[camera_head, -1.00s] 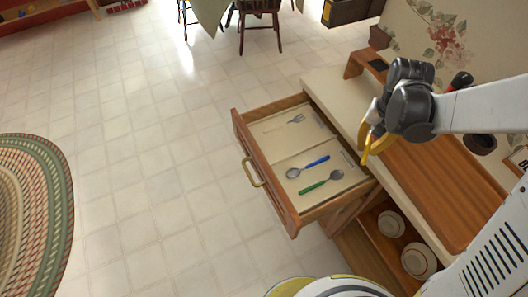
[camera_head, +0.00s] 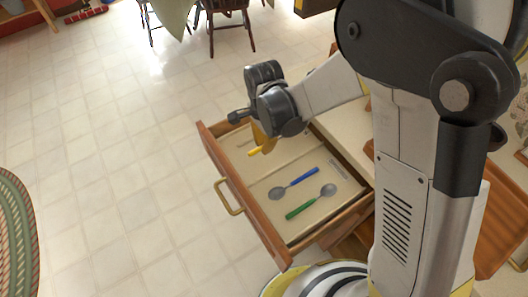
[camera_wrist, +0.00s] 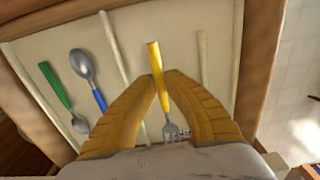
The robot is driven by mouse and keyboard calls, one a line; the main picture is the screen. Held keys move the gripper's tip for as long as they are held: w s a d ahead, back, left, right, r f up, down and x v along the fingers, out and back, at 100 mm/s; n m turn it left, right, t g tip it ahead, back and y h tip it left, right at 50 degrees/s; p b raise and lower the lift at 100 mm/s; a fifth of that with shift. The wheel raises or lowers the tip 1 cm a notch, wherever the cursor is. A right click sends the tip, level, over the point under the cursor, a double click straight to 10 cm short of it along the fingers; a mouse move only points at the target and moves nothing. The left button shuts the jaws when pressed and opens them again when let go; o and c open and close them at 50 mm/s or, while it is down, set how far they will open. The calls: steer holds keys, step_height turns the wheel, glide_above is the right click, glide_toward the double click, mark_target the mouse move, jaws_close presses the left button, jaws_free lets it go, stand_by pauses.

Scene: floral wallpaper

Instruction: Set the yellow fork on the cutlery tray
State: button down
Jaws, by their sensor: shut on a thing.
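My gripper (camera_head: 262,140) is shut on the yellow fork (camera_wrist: 154,56), over the far part of the open drawer. In the wrist view the yellow fingertips (camera_wrist: 165,80) pinch the handle, with the metal tines toward the wrist. In the head view the yellow handle end (camera_head: 256,151) sticks out below the gripper. The cream cutlery tray (camera_head: 263,187) fills the drawer. The fork is above its far compartment, beside a pale handle (camera_wrist: 203,60); I cannot tell the gap. The gripper hides part of this compartment.
A blue-handled spoon (camera_head: 294,183) and a green-handled spoon (camera_head: 311,202) lie in the near compartment, past a divider (camera_wrist: 115,48). The wooden drawer front (camera_head: 240,195) and side walls surround the tray. The counter stands right of the drawer.

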mark_target(264, 157)
steer(key=shift+f+b, duration=0.8)
steer(key=shift+f, duration=1.5)
steer(key=shift+f, duration=0.1)
steer(key=c, duration=1.5)
jaws_free()
steer(key=shift+c, duration=0.2)
